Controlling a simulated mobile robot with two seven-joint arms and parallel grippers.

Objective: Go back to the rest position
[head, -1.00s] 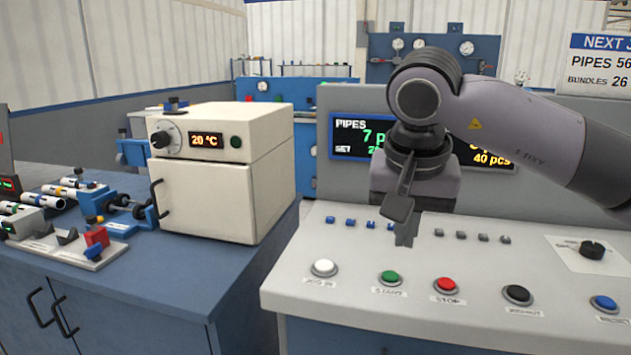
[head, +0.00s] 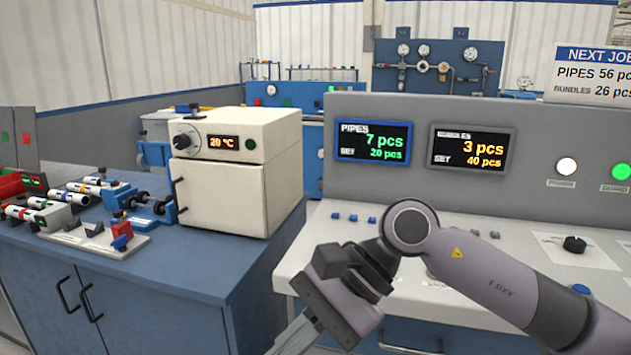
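My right arm comes in from the right in the head view. Its gripper (head: 297,335) hangs low in front of the control desk (head: 450,270), pointing down and to the left. A finger shows at the lower frame edge, but the tips are cut off, so I cannot tell its opening. Nothing held is visible in it. My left gripper is out of view.
A white oven (head: 222,198) reading 20 °C stands on the blue bench (head: 185,275) at left. Beside it are several pipes (head: 60,205) and a small fixture (head: 110,240). The desk's pipes display (head: 373,142) reads 7 pcs; the bundles display (head: 470,147) reads 3 pcs.

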